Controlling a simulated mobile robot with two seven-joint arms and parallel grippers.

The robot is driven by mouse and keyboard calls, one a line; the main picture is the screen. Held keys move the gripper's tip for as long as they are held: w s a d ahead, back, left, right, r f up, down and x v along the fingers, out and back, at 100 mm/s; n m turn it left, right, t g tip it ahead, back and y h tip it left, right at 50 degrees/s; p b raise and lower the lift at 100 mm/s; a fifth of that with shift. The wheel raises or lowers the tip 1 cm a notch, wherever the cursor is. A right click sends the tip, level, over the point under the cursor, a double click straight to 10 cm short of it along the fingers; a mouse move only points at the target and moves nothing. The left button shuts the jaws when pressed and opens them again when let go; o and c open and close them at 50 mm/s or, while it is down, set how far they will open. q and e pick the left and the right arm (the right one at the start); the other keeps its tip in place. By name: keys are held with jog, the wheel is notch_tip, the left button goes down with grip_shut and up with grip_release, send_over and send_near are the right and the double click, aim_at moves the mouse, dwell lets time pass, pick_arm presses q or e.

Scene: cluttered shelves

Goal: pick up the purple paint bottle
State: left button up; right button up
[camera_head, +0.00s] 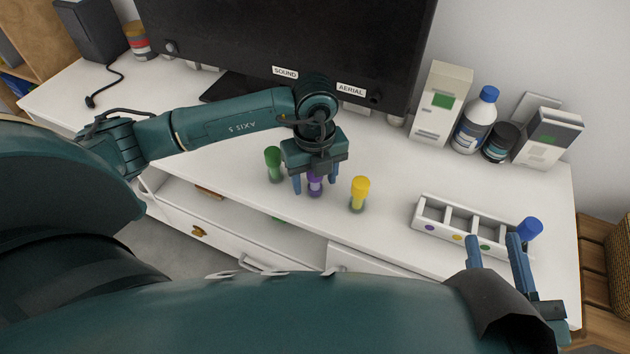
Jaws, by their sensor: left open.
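The purple paint bottle (315,188) stands on the white table between the fingers of my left gripper (315,186). The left gripper is open and points down, with one finger on each side of the bottle; I cannot tell whether either finger touches it. The gripper body hides the bottle's top. A green bottle (274,165) stands just left of the gripper and a yellow bottle (359,194) stands to its right. My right gripper (494,252) is at the lower right, its two fingers apart with nothing between them, in front of the white rack.
A large monitor (300,40) stands behind the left arm. Boxes (440,105) and bottles stand at the back right. The table's front edge is close to the bottles.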

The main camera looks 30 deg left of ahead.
pick_arm(q)
jog(key=c, duration=1.1)
jog(key=shift+r, duration=0.1)
